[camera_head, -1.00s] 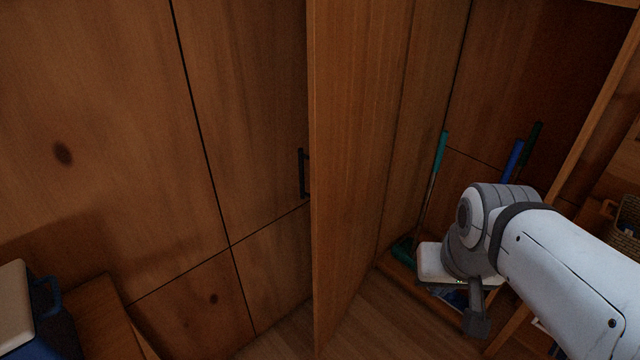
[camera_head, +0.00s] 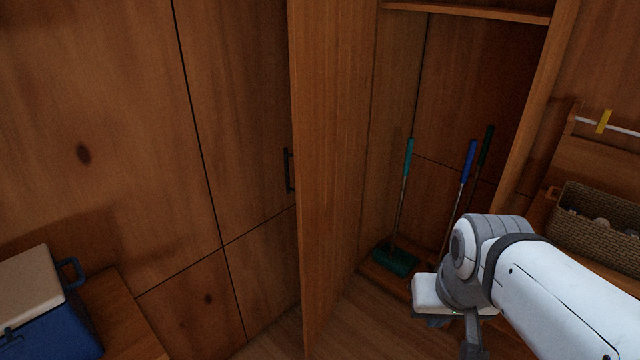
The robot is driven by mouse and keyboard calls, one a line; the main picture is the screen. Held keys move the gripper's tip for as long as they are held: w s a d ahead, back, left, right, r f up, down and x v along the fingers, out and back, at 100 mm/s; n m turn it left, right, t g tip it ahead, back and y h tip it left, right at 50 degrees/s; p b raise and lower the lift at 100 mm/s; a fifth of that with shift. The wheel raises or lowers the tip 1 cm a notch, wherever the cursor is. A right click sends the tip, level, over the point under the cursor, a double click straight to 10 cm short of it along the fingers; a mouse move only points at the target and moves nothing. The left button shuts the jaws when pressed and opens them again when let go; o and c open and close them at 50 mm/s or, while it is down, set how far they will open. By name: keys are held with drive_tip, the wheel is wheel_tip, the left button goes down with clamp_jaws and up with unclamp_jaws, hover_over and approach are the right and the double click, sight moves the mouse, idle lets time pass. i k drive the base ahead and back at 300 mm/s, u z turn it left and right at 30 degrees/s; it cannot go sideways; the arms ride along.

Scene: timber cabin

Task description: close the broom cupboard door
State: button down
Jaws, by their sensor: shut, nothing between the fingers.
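The broom cupboard door (camera_head: 334,150) stands wide open, seen nearly edge-on in the middle of the view. Its dark handle (camera_head: 288,170) shows on the left face. The open cupboard (camera_head: 465,75) lies to the right of the door, with a green-headed broom (camera_head: 396,258), a blue-handled tool (camera_head: 466,165) and a dark-handled one (camera_head: 486,148) inside. My gripper (camera_head: 470,350) is low at the right, in front of the cupboard opening, apart from the door and on its inner side. It is shut and empty; its fingertips are partly cut off by the bottom edge.
A blue cooler with a pale lid (camera_head: 28,290) sits on a wooden bench (camera_head: 122,312) at lower left. A wicker basket (camera_head: 598,225) stands on a shelf at right, below a rail with a yellow peg (camera_head: 603,122). Bare floor (camera_head: 350,325) shows beside the door.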

sight(331, 43)
drive_tip(key=z, duration=0.05)
drive_tip(key=i, duration=0.9)
drive_tip(key=u, duration=0.1)
